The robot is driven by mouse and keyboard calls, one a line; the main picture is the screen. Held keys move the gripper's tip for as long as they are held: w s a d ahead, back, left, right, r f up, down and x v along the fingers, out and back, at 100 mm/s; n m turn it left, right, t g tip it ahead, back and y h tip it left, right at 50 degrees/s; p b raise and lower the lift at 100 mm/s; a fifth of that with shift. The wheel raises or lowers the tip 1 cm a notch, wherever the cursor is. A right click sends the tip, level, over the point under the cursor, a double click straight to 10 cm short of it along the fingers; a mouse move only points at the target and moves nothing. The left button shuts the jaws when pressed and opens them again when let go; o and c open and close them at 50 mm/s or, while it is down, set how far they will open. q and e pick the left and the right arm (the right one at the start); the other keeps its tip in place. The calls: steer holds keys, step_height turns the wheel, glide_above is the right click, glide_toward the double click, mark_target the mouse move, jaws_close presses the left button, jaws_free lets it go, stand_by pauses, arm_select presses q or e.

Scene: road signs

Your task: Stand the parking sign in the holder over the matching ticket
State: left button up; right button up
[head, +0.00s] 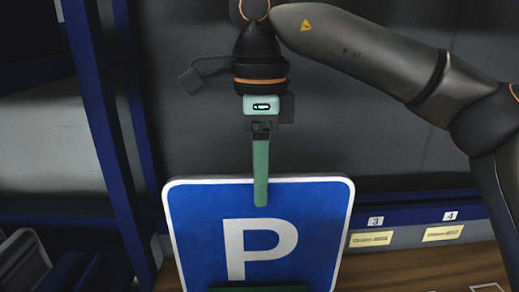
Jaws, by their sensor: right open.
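The blue parking sign (195,240) with a white P and white rim stands nearly upright at the bottom centre; its lower edge is cut off. My right gripper (260,198) points down at its top edge. One green finger overlaps the sign's upper front; the other finger is hidden. The jaws are open. A dark green strip (258,289) crosses the sign's bottom; I cannot tell whether it is a holder. Yellow tickets show below number 3 (370,239) and number 4 (442,233); their print is too small to read. My left gripper is out of view.
Blue rack posts (105,130) and shelves stand at the left.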

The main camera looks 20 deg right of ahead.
step_height(320, 180, down, 3)
steer(key=shift+r, duration=0.15)
steer(key=shift+f, duration=0.75)
jaws_close()
steer(key=shift+r, duration=0.2)
stand_by(0.7)
steer(key=shift+r+p, duration=1.25)
steer(key=shift+r, duration=0.1)
steer(key=shift+r+p, duration=2.9)
steer(key=shift+r, duration=0.4)
